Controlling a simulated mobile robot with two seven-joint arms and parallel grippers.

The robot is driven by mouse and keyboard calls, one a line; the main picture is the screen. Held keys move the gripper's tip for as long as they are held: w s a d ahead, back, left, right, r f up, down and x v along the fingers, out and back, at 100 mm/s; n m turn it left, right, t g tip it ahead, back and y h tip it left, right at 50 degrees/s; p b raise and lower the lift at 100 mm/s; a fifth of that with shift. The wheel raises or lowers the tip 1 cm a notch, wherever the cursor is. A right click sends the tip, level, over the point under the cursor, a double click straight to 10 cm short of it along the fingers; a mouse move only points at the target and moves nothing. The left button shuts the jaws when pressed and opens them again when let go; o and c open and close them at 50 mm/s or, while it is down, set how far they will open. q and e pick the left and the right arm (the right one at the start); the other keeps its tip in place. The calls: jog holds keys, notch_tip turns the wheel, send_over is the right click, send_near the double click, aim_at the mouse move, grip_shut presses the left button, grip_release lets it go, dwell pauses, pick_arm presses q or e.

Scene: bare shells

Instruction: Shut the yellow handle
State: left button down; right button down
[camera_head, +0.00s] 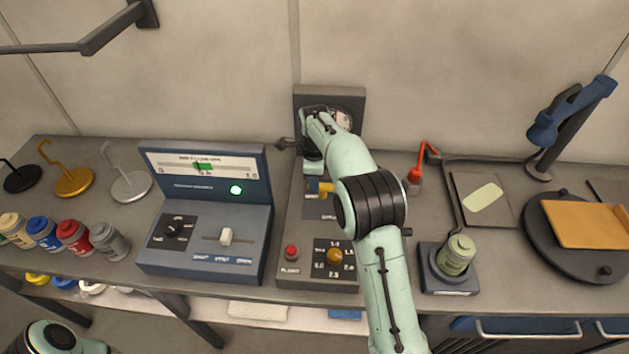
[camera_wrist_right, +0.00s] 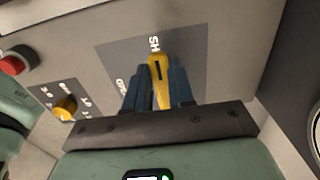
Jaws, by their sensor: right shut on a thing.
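The yellow handle (camera_head: 326,188) sits on a dark plate on the grey console (camera_head: 290,235), partly hidden by my right arm in the head view. In the right wrist view the yellow handle (camera_wrist_right: 160,82) lies between the two blue fingers of my right gripper (camera_wrist_right: 159,85). The gripper is shut on it. The handle's tip is close to a label beginning "SH"; another label to its left is partly covered by a finger. In the head view my right gripper (camera_head: 314,184) reaches down over the plate. My left gripper is not in view.
The console also has a red button (camera_head: 291,252) and a yellow knob (camera_head: 335,256), with a gauge (camera_head: 346,118) behind. A blue meter box (camera_head: 205,235) stands close on the left. A green-labelled jar (camera_head: 457,255) stands right of my arm.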

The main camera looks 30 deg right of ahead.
jog(key=shift+d+r, duration=0.1)
dwell(0.3)
jog(key=c, duration=1)
grip_release()
jog(key=shift+o, duration=0.2)
notch_tip(320, 180, up, 13)
jog(key=shift+r, duration=0.15)
